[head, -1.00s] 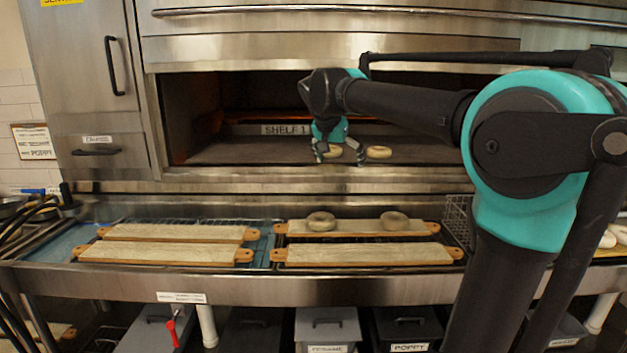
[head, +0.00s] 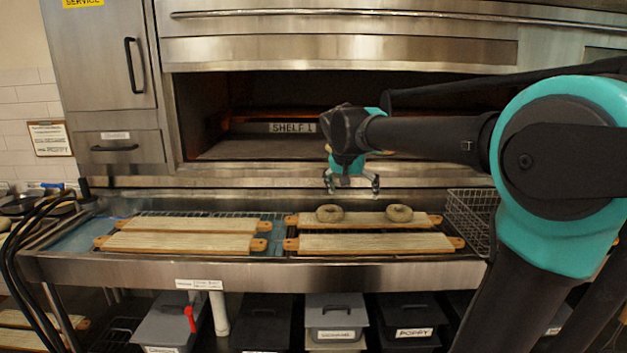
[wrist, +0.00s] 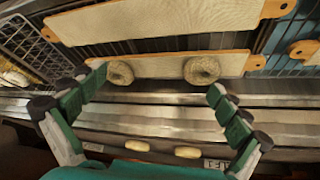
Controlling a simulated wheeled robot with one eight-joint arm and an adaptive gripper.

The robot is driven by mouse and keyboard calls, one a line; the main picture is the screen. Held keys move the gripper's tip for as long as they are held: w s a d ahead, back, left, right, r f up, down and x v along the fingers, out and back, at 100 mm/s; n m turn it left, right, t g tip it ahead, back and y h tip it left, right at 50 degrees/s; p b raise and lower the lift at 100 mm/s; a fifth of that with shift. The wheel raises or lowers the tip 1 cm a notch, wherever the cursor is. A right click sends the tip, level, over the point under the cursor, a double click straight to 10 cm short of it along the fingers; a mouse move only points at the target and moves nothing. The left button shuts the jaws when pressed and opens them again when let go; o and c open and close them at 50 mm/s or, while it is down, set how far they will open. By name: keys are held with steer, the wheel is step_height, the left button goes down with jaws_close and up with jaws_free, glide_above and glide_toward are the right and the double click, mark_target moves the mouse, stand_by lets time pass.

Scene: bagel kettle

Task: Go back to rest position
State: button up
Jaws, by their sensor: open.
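My gripper (head: 351,184) is open and empty. In the head view it hangs in front of the oven opening, above the back right board (head: 365,219). In the wrist view its two fingers (wrist: 152,98) are spread wide, with nothing between them in their grasp. Two seeded bagels lie on that board, a left one (head: 329,213) and a right one (head: 399,213). They also show in the wrist view (wrist: 202,70). Two pale bagels (wrist: 188,152) lie on the oven shelf in the wrist view; in the head view my arm mostly hides them.
The oven (head: 250,147) is open, with a SHELF 1 label inside. Empty boards lie at back left (head: 190,224), front left (head: 180,243) and front right (head: 375,243). A wire basket (head: 470,222) stands to the right. Lidded bins (head: 335,318) sit below the counter.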

steer(key=s+d+f+n+y, duration=0.1)
steer(key=s+d+f, duration=0.3)
steer(key=s+f, duration=0.8)
steer(key=s+d+f+n+g+y, duration=0.1)
steer(key=s+d+f+n, duration=0.2)
steer(key=s+f, duration=0.9)
step_height(320, 180, down, 4)
steer(key=shift+s+d+r+n+y, duration=0.1)
steer(key=shift+s+d+n+y, duration=0.1)
steer(key=shift+d+n+y, duration=0.15)
steer(key=shift+c, duration=0.2)
